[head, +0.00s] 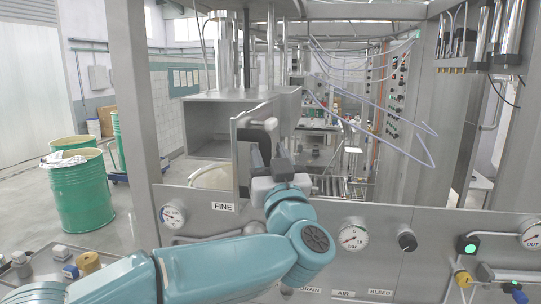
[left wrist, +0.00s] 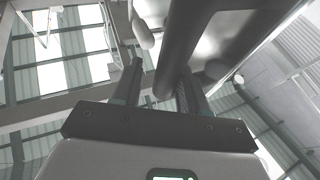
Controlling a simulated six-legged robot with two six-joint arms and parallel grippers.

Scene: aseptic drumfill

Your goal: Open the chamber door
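The chamber (head: 208,128) is a grey metal box in the middle of the head view. Its front opening shows to the left of the door. The chamber door (head: 243,183) stands open, swung out toward me at a steep angle. A dark bar handle (head: 257,156) is on its face. My left gripper (head: 270,172) is at this handle, with its fingers mostly hidden in the head view. In the left wrist view, the handle bar (left wrist: 205,45) runs between the fingers of my left gripper (left wrist: 160,90), with a gap beside the left finger. My right gripper is out of view.
A metal frame post (head: 138,120) stands left of the chamber. A panel with gauges (head: 353,236) and knobs lies below, in front. Green drums (head: 80,195) stand on the floor at left. Pale looped tubes (head: 370,75) hang at right.

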